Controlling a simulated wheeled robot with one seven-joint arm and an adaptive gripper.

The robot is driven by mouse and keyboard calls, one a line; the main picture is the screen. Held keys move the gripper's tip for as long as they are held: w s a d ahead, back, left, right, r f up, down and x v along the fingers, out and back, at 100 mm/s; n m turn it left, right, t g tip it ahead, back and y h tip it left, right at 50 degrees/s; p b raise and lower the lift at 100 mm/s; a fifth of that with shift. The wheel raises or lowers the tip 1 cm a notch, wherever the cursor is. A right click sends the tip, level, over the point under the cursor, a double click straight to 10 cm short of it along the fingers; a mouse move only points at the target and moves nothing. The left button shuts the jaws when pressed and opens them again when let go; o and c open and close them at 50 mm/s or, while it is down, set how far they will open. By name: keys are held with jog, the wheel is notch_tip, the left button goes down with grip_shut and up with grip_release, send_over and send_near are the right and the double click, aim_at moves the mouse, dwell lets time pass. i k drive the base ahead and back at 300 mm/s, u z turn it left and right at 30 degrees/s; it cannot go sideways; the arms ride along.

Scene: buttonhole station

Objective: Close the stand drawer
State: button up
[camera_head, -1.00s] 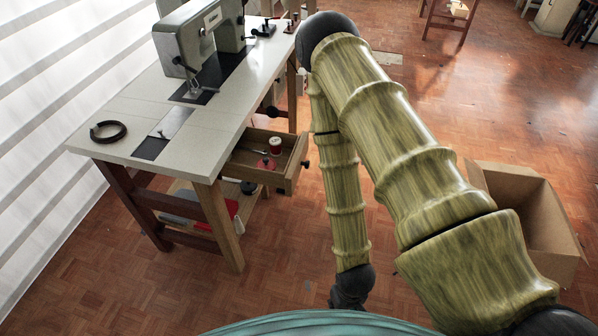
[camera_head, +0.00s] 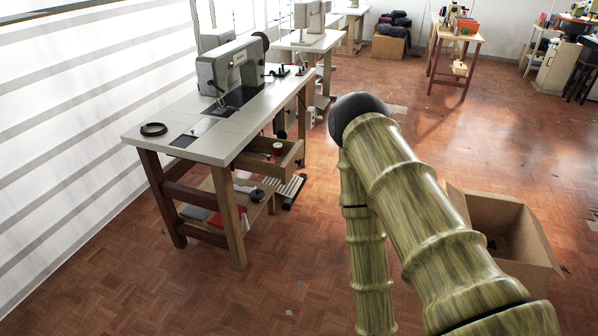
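The stand drawer (camera_head: 291,161) is a wooden box under the right side of the white-topped sewing stand (camera_head: 215,150). It is pulled out to the right, and its open top shows a red spool (camera_head: 278,149) inside. A knob is on its outer front. My arm, with yellow-green bamboo-like links, stands to the right of the drawer, apart from it. Its lower end runs out of the bottom of the picture, so my gripper is not in view.
A grey sewing machine (camera_head: 232,68) and a dark ring (camera_head: 153,129) are on the stand top. A foot pedal (camera_head: 286,190) lies below the drawer. An open cardboard box (camera_head: 505,230) stands at the right. Floor in front of the stand is clear.

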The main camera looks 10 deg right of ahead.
aim_at(293, 152)
jog(key=z, duration=0.7)
jog(key=i, duration=1.8)
jog(key=z, duration=0.45)
jog(key=k, duration=0.65)
jog(key=u, duration=0.65)
